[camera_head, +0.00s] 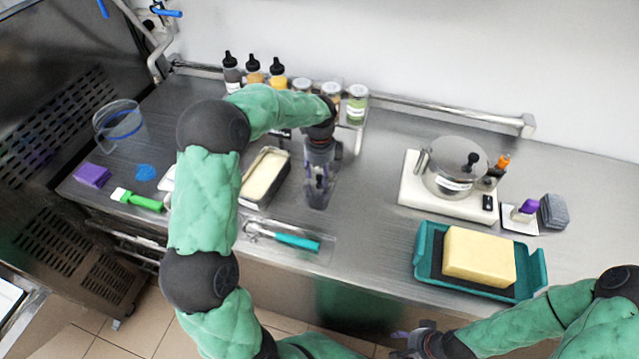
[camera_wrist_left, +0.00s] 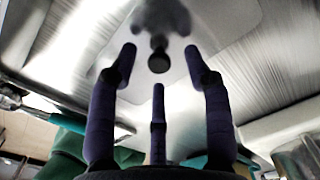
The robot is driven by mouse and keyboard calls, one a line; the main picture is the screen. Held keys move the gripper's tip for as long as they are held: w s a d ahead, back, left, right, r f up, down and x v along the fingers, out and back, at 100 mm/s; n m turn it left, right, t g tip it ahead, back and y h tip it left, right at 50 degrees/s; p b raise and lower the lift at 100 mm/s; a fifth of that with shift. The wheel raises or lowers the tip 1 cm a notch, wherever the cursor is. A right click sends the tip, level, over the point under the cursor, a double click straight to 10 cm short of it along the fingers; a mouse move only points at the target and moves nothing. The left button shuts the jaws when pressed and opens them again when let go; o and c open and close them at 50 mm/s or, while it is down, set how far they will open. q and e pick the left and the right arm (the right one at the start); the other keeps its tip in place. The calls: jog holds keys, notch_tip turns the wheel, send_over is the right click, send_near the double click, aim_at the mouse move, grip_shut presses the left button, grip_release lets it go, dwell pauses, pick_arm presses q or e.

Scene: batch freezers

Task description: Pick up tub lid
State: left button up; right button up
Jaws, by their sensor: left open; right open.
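My left gripper (camera_head: 318,190) points down over the steel counter, right of the open tub (camera_head: 281,169) of pale ice cream. In the left wrist view its three dark fingers are spread, with nothing between their pads. A dark round knob (camera_wrist_left: 158,62) shows between the fingertips, on a pale, see-through patch that looks like the tub lid (camera_wrist_left: 180,80). Whether the fingers touch the knob cannot be told. In the head view the arm and gripper hide most of the lid. My right gripper (camera_head: 412,343) is open and empty in front of the counter's edge.
A clear tray with a teal-handled scoop (camera_head: 296,241) lies in front. A lidded pot (camera_head: 454,166) stands on a white scale to the right, behind a teal tray (camera_head: 428,270) with a yellow block. Bottles and jars (camera_head: 357,104) line the back.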

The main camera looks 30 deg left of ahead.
pick_arm(q)
jog(key=shift+f, duration=0.85)
jog(key=shift+r, duration=0.1)
grip_shut()
jog(key=shift+r, duration=0.1)
